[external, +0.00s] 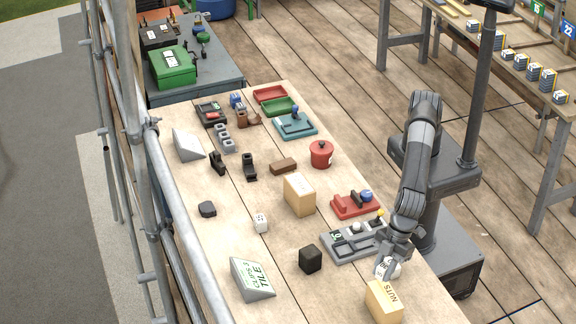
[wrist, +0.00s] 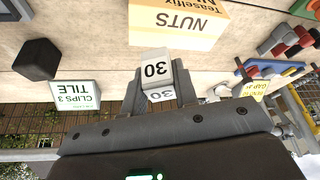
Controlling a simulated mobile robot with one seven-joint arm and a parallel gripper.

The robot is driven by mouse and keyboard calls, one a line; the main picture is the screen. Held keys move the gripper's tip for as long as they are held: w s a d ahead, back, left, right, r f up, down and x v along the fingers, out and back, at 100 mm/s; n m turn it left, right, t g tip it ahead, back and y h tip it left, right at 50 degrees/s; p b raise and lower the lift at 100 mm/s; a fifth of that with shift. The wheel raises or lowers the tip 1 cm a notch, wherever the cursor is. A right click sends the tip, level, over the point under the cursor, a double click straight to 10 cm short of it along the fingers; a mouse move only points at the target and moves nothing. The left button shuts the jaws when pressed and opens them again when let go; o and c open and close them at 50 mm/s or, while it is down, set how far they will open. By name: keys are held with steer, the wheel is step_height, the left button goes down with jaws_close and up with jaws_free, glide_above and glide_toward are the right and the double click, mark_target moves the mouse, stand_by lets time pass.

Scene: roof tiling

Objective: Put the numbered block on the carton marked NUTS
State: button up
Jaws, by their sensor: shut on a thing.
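My gripper (external: 388,262) is shut on a white block numbered 30 (wrist: 155,70), with a finger on either side of it. In the external view the block (external: 391,270) is partly covered by the fingers. The tan carton marked NUTS (external: 384,302) stands at the near end of the table, just below the gripper in the picture. In the wrist view the carton (wrist: 165,22) is beyond the block, with its lettering upside down. The block and carton look apart; the height between them is hard to judge.
A grey tray (external: 338,252) lies left of my gripper. A black block (external: 310,259), a CLIPS 3 TILE wedge (external: 251,279) and a white block with dark marks (external: 261,222) stand further left. A larger carton (external: 299,195) and a red pot (external: 321,154) stand farther back.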

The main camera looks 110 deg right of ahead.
mark_target(381, 288)
steer(key=shift+a+f, duration=0.1)
steer(key=shift+f, duration=1.95)
steer(key=shift+f, duration=0.2)
steer(key=o, duration=1)
steer(key=v, duration=1.2)
steer(key=shift+r, duration=0.2)
